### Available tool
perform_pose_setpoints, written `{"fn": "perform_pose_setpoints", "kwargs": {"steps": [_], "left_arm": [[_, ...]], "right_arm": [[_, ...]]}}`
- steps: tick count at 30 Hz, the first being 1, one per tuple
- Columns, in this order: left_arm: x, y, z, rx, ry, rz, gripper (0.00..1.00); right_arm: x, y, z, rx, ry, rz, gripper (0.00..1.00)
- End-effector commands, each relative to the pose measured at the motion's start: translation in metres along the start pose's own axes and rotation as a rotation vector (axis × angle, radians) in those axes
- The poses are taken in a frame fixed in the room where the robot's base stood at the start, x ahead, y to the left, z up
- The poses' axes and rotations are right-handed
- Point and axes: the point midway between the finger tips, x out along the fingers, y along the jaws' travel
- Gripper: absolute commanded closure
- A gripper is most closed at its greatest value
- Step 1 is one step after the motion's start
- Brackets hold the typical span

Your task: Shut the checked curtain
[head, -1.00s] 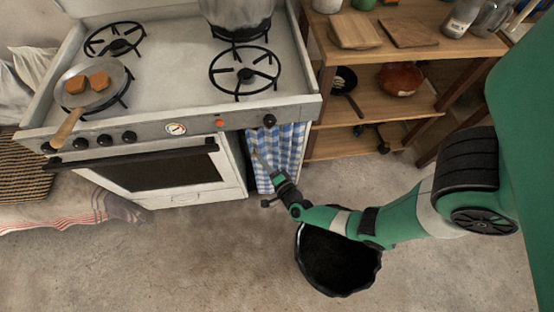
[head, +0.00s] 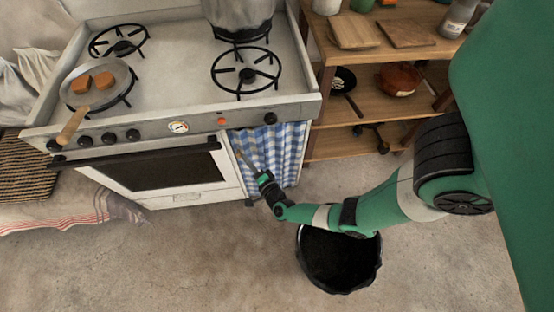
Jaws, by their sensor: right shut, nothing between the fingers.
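The blue-and-white checked curtain (head: 278,150) hangs below the right end of the stove front, beside the oven door. It spans the opening from the oven's right edge to the stove's right side, and no dark gap shows. My right gripper (head: 241,156) is shut and empty. Its fingertips are at the curtain's left edge; I cannot tell whether they touch the cloth. The gripper hides a little of the curtain's lower left. My left gripper is not in view.
The white stove (head: 180,75) carries a frying pan (head: 92,84) and a large pot (head: 238,12). The oven's black handle (head: 135,152) juts out left of the gripper. A black bin (head: 340,260) stands below my right arm. A wooden shelf (head: 395,100) stands at right.

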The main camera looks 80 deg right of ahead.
Motion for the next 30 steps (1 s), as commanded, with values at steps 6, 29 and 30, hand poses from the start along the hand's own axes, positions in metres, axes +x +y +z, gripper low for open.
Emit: {"fn": "perform_pose_setpoints", "kwargs": {"steps": [6,29,30], "left_arm": [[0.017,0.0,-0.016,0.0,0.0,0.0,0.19],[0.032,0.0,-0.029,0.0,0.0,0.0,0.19],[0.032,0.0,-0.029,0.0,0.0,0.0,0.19]], "right_arm": [[-0.038,-0.007,-0.009,-0.005,-0.019,0.003,1.0],[-0.116,-0.002,-0.011,-0.002,-0.008,0.0,1.0],[-0.116,-0.002,-0.011,-0.002,-0.008,0.0,1.0]]}}
